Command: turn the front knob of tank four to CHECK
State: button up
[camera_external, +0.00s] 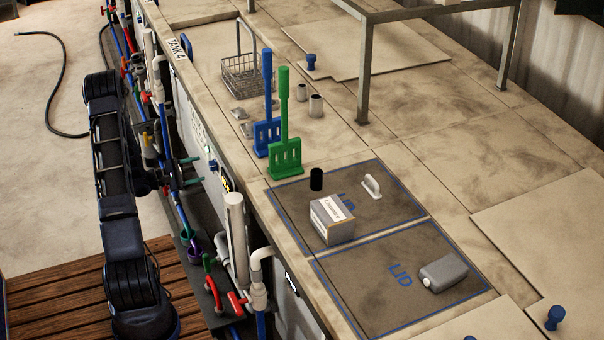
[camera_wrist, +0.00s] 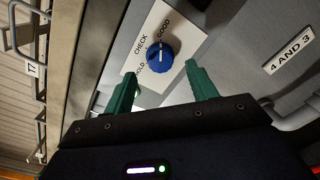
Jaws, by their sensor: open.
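The blue front knob (camera_wrist: 160,56) sits on a white plate marked CHECK, GOOD and HOLD, on a grey panel, in the wrist view. Its white mark points up in the picture, nearest to GOOD as far as I can tell. My gripper (camera_wrist: 160,74) is open, its green fingers on either side of the knob's near edge, with no contact visible. In the external view my gripper (camera_external: 190,172) faces the small blue knob (camera_external: 213,165) on the tank front. A TANK 4 label (camera_external: 178,49) is on the rim farther up.
A sign reading 4 AND 3 (camera_wrist: 291,54) is right of the knob. Pipes and valves (camera_external: 235,240) run along the tank fronts close to my arm. On top stand a blue paddle (camera_external: 267,110), a green paddle (camera_external: 284,120), a wire basket (camera_external: 240,77) and a white box (camera_external: 332,220).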

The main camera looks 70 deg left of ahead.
aim_at(210, 166)
jog(key=shift+w+d, duration=0.1)
jog(key=shift+w, duration=2.1)
jog(key=c, duration=1)
jog(key=shift+n, duration=0.4)
jog(key=n, duration=0.5)
jog(key=shift+n, duration=0.3)
jog(key=n, duration=0.5)
jog(key=shift+n+y, duration=0.3)
